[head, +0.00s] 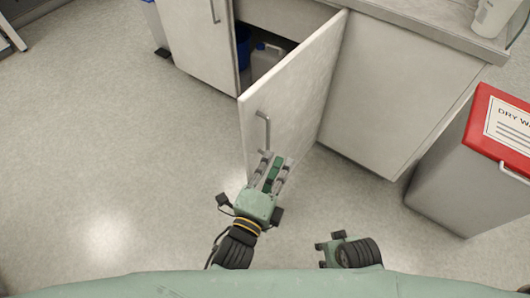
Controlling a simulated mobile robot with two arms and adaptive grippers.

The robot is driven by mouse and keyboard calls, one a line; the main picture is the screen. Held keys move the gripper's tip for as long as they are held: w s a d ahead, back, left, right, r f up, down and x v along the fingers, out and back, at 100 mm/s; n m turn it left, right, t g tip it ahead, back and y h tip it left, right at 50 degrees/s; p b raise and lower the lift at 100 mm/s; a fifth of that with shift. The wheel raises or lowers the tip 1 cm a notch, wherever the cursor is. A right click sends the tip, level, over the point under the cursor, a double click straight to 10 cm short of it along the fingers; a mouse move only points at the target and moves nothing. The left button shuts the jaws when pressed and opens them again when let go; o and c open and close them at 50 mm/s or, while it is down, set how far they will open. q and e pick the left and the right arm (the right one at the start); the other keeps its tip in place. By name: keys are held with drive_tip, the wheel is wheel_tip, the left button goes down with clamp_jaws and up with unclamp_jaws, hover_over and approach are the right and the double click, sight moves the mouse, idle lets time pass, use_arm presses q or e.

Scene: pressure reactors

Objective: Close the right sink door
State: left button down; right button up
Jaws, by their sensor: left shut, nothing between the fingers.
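The right sink door (292,95) stands open, its free edge swung out toward me from the cabinet. Its metal handle (264,131) is near the free edge. My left gripper (272,162) is shut and empty, with its fingertips just below the handle, close to the door's outer face; I cannot tell whether they touch it. My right gripper (334,243) is low in the view, to the right of the left one and away from the door; its fingers do not show clearly.
The left sink door (196,45) looks closed. A white container (265,62) and a blue object (242,48) are inside the cabinet. A grey bin with a red lid (460,180) stands at the right. The floor (120,140) at the left is clear.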

use_arm(q)
drive_tip(key=shift+w+a, duration=1.4)
drive_tip(key=shift+w, duration=0.3)
